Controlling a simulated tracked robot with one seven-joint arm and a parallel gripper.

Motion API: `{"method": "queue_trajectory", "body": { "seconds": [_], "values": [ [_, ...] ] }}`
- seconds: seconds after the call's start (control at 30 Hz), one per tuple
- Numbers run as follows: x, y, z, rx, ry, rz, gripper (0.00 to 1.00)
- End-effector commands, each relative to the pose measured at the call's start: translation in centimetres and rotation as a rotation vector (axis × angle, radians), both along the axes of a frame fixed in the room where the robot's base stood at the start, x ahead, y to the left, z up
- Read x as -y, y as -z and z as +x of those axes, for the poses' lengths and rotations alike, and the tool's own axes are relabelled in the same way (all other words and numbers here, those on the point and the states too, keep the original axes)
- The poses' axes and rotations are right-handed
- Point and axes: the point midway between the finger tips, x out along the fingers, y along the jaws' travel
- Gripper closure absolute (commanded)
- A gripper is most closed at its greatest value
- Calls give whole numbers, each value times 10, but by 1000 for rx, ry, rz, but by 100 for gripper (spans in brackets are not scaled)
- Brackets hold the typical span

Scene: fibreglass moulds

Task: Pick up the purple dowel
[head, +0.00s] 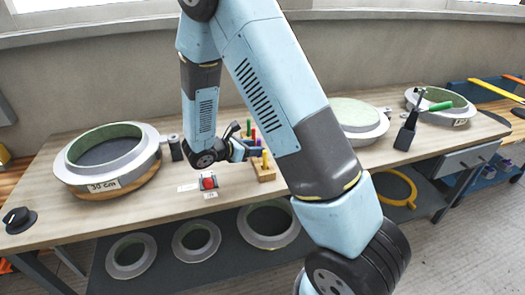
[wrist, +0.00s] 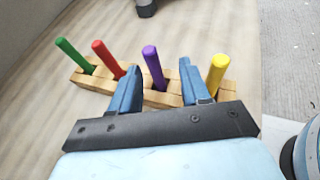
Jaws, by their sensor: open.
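The purple dowel (wrist: 153,66) stands in a wooden block (wrist: 160,97), between a red dowel (wrist: 106,58) and a yellow dowel (wrist: 217,72) in the wrist view. A green dowel (wrist: 73,56) stands at the left end of the block. My gripper (wrist: 160,78) is open and empty. Its two blue fingers point toward the block, one on each side of the purple dowel in the picture. I cannot tell how far the fingertips are from it. In the head view the block (head: 265,172) is on the table, partly hidden by my gripper and arm.
A ring mould marked 30 cm (head: 107,185) sits at the table's left. A red button box (head: 208,182) is left of the block. More moulds (head: 358,122) and a dark upright tool (head: 406,132) are at the right. Bare tabletop (head: 100,222) lies in front.

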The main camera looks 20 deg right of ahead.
Motion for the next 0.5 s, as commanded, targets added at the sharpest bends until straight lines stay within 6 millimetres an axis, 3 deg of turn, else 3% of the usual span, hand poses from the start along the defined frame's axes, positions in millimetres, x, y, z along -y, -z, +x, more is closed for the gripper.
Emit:
{"method": "queue_trajectory", "body": {
  "seconds": [0.5],
  "values": [
    [42,16,25,0,0,0,54]
  ]
}}
